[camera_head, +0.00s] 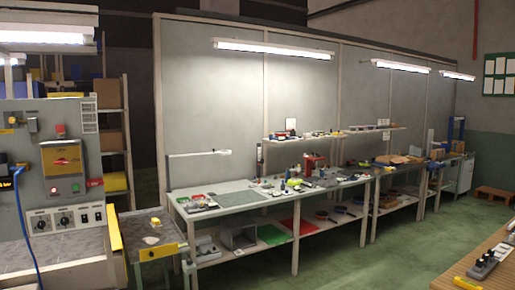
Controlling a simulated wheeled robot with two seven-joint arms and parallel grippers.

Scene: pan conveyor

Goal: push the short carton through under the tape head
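I cannot make out the short carton or the tape head in the head view. Neither of my grippers is in view. Some brown, carton-like pieces (398,159) lie on the far part of the long workbench, too small to tell apart. Brown boxes (110,119) stand on a shelf rack behind the control panel at the left.
A grey control panel (75,190) with knobs, buttons and a blue cable fills the left. A small yellow-edged table (135,222) stands beside it. The long workbench (240,199) runs along the wall. A wooden table (455,285) is at lower right. Green floor (370,262) between is clear.

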